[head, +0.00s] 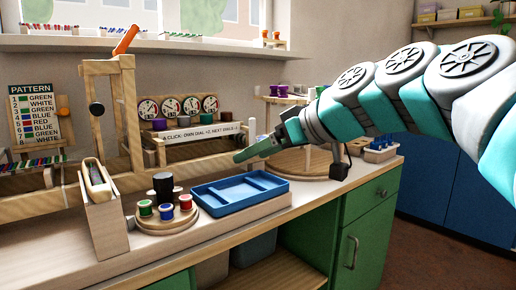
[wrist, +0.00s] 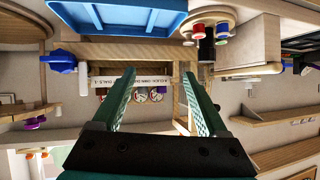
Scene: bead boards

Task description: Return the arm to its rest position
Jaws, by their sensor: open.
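My arm (head: 385,90) reaches in from the right in the head view, grey and teal. My gripper (head: 242,155) is at its left end, above the back right part of the bench, near the blue tray (head: 226,206). In the wrist view, which is upside down, my gripper (wrist: 159,78) has its two green fingers spread apart with nothing between them. The blue tray shows there too (wrist: 114,32), at the top. Beyond the fingers is the row of dials (wrist: 145,94) with its printed strip (wrist: 112,83).
A round board with colored spools (head: 166,226) stands left of the tray. A wooden frame with an orange lever (head: 127,40) rises behind it. A pattern card (head: 33,117) leans at far left. A round wooden stand (head: 300,165) is close behind my gripper. Open floor (head: 420,240) lies right.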

